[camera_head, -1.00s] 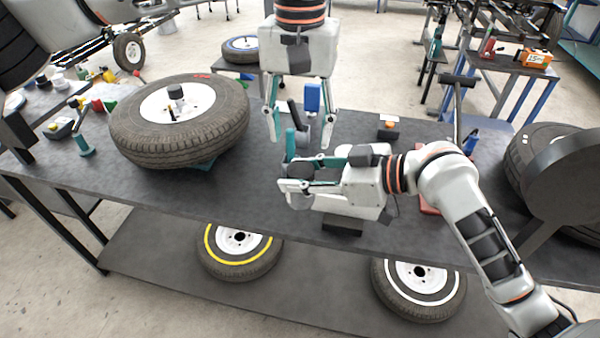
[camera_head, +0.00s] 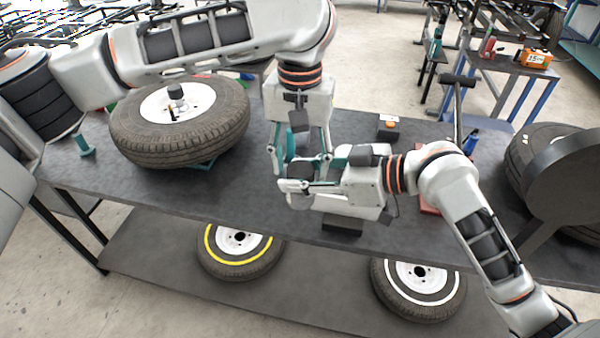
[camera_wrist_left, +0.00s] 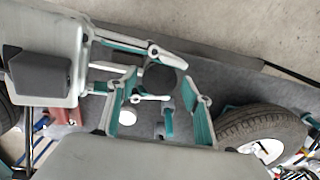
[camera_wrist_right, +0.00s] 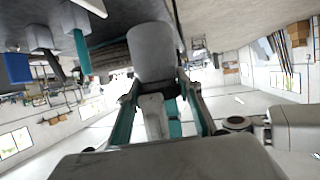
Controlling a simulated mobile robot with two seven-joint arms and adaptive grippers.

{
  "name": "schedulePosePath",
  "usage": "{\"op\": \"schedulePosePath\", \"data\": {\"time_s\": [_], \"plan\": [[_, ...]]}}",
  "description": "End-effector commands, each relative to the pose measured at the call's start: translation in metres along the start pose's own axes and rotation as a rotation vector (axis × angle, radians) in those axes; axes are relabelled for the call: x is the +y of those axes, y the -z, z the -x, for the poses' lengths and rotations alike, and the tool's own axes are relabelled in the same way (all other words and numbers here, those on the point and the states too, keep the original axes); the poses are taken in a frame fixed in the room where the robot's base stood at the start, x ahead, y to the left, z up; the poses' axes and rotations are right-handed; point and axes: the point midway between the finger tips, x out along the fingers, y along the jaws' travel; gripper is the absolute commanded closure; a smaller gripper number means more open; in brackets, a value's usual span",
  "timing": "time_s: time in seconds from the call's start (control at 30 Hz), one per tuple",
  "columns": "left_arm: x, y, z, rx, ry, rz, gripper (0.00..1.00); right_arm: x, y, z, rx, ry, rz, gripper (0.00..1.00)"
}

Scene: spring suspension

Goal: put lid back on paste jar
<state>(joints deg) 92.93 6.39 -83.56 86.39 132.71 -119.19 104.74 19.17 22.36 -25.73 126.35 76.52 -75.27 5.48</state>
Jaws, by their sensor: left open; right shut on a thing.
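A dark grey cylinder, seemingly the paste jar (camera_head: 299,170), is held over the table between the fingers of my right gripper (camera_head: 312,186). In the left wrist view its round dark top (camera_wrist_left: 160,77) shows between the fingertips; in the right wrist view it is a grey cylinder (camera_wrist_right: 152,48). My left gripper (camera_head: 301,163) points down from above, open, its fingers on either side of the cylinder. I cannot tell whether they touch it. I cannot make out a separate lid. A white round thing (camera_wrist_left: 127,117) lies below in the left wrist view.
A large tyre (camera_head: 215,130) lies on the dark table (camera_head: 235,190) to the left. An orange-topped box (camera_head: 388,130) stands behind my right gripper. A teal tool (camera_head: 84,145) stands at the far left.

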Motion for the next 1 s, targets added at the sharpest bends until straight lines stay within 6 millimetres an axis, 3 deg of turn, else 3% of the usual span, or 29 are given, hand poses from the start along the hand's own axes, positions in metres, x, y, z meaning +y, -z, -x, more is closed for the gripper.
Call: {"op": "schedulePosePath", "data": {"time_s": [0.1, 0.27, 0.47, 0.8, 1.0], "plan": [[-0.0001, 0.0001, 0.0002, 0.000, 0.000, 0.000, 0.50, 0.0000, 0.0006, 0.0002, 0.001, 0.000, 0.000, 1.00], [-0.0002, 0.0001, 0.0003, 0.000, 0.000, 0.000, 0.90, 0.0000, 0.0006, 0.0002, 0.001, 0.000, 0.000, 1.00], [-0.0005, 0.0003, 0.0003, 0.001, 0.001, -0.012, 0.90, 0.0002, 0.0006, 0.0003, 0.001, 0.000, 0.000, 1.00], [-0.0009, 0.0006, 0.0002, 0.002, 0.001, -0.291, 0.90, 0.0005, 0.0004, 0.0004, 0.001, -0.001, 0.001, 1.00], [-0.0012, 0.0007, 0.0001, 0.001, 0.002, -0.303, 0.90, 0.0007, 0.0002, 0.0004, 0.000, -0.002, 0.001, 1.00]]}}
